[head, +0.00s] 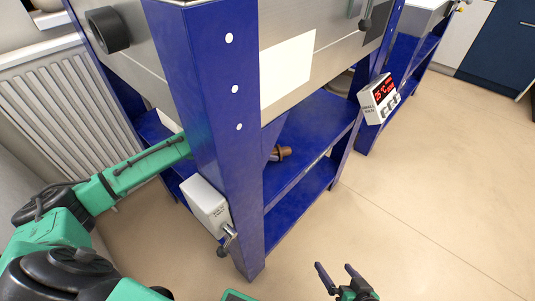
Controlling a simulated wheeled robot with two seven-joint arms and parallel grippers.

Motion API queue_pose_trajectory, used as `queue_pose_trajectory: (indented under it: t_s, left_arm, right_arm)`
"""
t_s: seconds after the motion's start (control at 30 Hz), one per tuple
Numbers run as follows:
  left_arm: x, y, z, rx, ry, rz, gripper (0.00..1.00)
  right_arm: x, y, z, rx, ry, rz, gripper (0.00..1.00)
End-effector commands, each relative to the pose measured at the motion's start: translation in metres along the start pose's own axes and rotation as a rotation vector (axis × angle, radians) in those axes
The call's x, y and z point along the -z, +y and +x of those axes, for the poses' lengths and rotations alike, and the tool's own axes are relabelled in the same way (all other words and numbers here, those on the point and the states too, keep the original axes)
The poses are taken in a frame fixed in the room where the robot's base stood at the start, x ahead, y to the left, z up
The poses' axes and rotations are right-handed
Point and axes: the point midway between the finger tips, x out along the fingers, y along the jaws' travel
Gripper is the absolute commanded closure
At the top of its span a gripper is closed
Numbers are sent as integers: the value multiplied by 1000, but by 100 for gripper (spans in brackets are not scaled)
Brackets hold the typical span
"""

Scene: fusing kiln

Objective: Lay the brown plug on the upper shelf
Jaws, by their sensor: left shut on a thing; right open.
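The brown plug (284,153) shows just right of the blue front post, at the upper blue shelf (311,137) under the kiln. My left arm reaches in from the left and passes behind the post, which hides most of my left gripper. Only a small dark part of my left gripper (273,155) shows at the plug's left side, shut on it. I cannot tell whether the plug touches the shelf. My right gripper (340,273) is open and empty over the floor at the bottom of the view.
The blue front post (228,130) stands between my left arm and the shelf opening. A white box with a lever (206,204) is on the post's lower left side. A lower shelf (300,202) lies below. A red-lit controller (379,98) hangs at the right post. The floor at right is clear.

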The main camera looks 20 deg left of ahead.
Motion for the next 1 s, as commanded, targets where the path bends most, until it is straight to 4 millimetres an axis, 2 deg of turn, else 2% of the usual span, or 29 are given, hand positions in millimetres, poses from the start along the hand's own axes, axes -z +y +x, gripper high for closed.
queue_pose_trajectory:
  t_s: [0.07,0.1,0.13,0.17,0.57,0.67,0.87,1.0]
  left_arm:
    - [2,0,1,0,0,-1,100]
    - [2,0,1,0,0,0,62]
    - [2,0,1,0,0,0,50]
    - [2,0,1,0,0,0,43]
    - [0,0,-4,0,1,-2,43]
    - [0,0,-17,-1,4,-5,43]
    - [0,0,-60,-1,8,-5,43]
    - [-2,0,-91,0,8,-6,43]
  right_arm:
    - [1,1,-1,-3,-6,-1,0]
    - [0,1,-1,-3,-9,-2,0]
    - [0,1,-1,-3,-9,-1,0]
    - [0,1,-1,-4,-9,-2,0]
    - [1,1,-1,-3,-3,-1,0]
    - [5,4,-6,-16,-39,-6,0]
    - [9,19,-27,-67,-176,-19,0]
    - [14,34,-57,-128,-321,-18,0]
